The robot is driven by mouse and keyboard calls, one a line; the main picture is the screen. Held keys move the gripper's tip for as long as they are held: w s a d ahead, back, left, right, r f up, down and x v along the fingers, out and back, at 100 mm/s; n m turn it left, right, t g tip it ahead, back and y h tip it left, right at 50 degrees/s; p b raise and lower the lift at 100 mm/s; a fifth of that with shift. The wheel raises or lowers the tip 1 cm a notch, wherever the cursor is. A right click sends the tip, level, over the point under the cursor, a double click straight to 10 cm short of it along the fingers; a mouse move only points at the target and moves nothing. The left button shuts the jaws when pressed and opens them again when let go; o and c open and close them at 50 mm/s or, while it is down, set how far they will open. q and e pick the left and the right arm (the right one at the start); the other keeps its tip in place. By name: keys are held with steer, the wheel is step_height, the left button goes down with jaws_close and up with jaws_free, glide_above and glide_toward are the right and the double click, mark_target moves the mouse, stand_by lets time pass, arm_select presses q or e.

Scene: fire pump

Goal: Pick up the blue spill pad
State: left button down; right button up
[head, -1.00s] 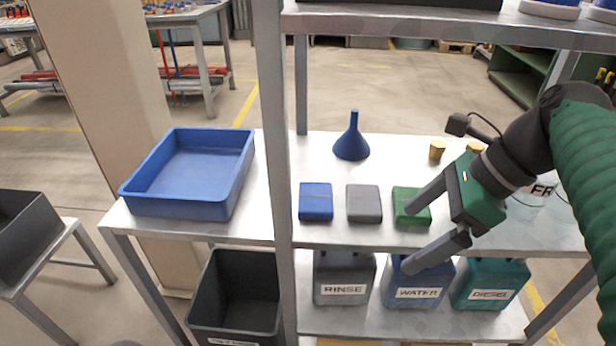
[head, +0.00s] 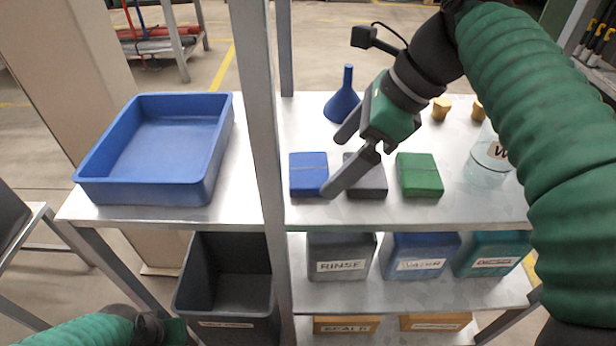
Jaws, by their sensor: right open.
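The blue spill pad (head: 308,174) is a small strapped block lying on the middle shelf, just right of the front post. A grey pad (head: 371,178) and a green pad (head: 420,175) lie in a row to its right. My right gripper (head: 340,163) is open and empty. Its fingers point left and down, over the grey pad and close to the right side of the blue pad, and they partly hide the grey pad. I cannot tell whether a finger touches anything. My left arm shows at the bottom left; its fingers are not in view.
A blue tray (head: 155,150) stands on the shelf left of the upright post (head: 262,150). A blue funnel (head: 343,102) stands behind the pads, and small tan stoppers (head: 441,108) and a clear jar (head: 488,165) stand to the right. Labelled containers (head: 340,256) and a dark bin (head: 228,290) are below.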

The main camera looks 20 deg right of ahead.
mark_target(309, 169)
steer(key=a, duration=0.1)
steer(key=w+a+b, duration=0.1)
steer(key=shift+w+a+f, duration=0.15)
steer(key=shift+a, duration=0.15)
steer(key=shift+b+x, duration=0.75)
steer(key=shift+x, duration=0.25)
steer(key=shift+w+a+f, duration=0.1)
steer(key=shift+a+f, duration=0.1)
steer(key=shift+f, duration=0.15)
steer(key=shift+r, duration=0.1)
steer(key=c, duration=1.1)
steer(key=shift+o, duration=0.2)
